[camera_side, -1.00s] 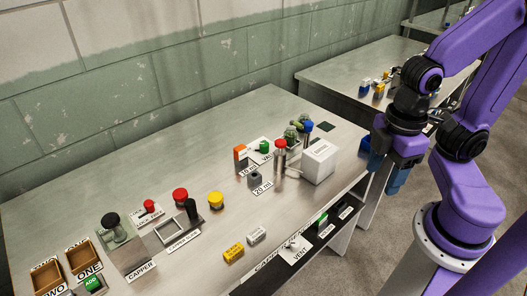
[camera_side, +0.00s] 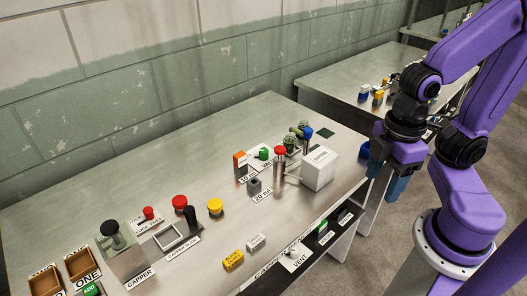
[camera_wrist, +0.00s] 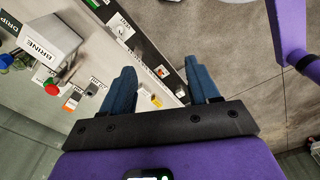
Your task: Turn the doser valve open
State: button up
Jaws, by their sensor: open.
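A white box (camera_side: 320,169) stands near the right end of the bench, its label too small to read in the side view. In the wrist view the box (camera_wrist: 48,45) reads BRINE. A red-topped metal post (camera_side: 280,160) and a blue knob (camera_side: 307,133) stand beside it; the blue knob also shows in the wrist view (camera_wrist: 5,61). I cannot tell which part is the doser valve. My gripper (camera_side: 380,178) hangs off the bench's right end, apart from the box. In the wrist view its blue fingers (camera_wrist: 160,70) are open with nothing held between them.
The bench (camera_side: 150,190) also carries a red button (camera_side: 180,202), a yellow button (camera_side: 215,205), a capper (camera_side: 112,235) and brown trays (camera_side: 80,263). A lower shelf with a VENT label (camera_side: 298,262) runs along the front. A second bench (camera_side: 340,85) stands behind. Floor right of the bench is open.

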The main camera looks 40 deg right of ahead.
jog(key=w+a+r+m, duration=0.15)
jog(key=w+a, duration=0.35)
jog(key=w, duration=0.7)
jog(key=m, duration=0.5)
send_over(264, 151)
notch_tip(264, 151, down, 8)
jog(key=f, duration=1.7)
jog(key=shift+w, duration=0.2)
jog(key=c, duration=1)
